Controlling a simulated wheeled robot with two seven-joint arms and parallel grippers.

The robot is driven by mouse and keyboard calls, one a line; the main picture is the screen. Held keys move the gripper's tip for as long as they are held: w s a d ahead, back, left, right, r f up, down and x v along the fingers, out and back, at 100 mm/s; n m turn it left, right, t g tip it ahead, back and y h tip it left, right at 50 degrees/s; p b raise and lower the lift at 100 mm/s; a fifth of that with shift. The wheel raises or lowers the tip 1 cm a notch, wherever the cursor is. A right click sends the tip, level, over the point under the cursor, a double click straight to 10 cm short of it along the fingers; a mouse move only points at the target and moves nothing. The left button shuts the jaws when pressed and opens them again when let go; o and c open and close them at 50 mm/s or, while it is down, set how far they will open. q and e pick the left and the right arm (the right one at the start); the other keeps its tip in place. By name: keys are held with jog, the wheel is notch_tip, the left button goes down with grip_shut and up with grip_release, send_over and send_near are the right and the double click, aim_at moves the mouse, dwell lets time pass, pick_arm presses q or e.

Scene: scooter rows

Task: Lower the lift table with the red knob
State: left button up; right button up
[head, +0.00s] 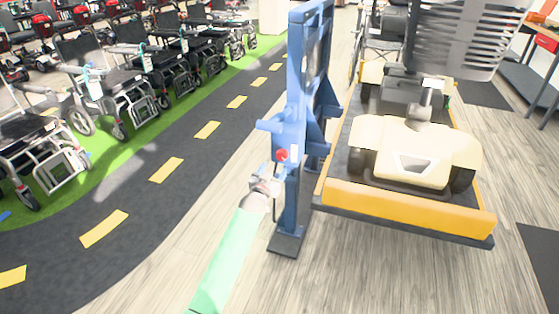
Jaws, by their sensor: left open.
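The red knob (282,155) sits on the front of a blue upright post (293,112). The lift table (408,207) is to the right of the post, with a yellow front edge and a dark deck. A cream mobility scooter (410,150) stands on it. My left gripper (268,177) is at the end of the green arm from below, just under and slightly left of the knob. It is open, and I see nothing between its fingers. Whether it touches the post cannot be told. My right gripper is not in view.
Several folding wheelchairs (118,100) stand on a green strip at the left. A dark path (190,150) with yellow dashes runs beside them. A workbench (525,75) is at the far right. Wood floor (370,270) in front of the lift table is clear.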

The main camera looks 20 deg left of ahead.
aim_at(281, 157)
pick_arm(q)
jog(key=shift+w+d, duration=0.1)
jog(key=shift+w, duration=3.7)
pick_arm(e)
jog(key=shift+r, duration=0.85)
pick_arm(q)
jog(key=c, duration=1)
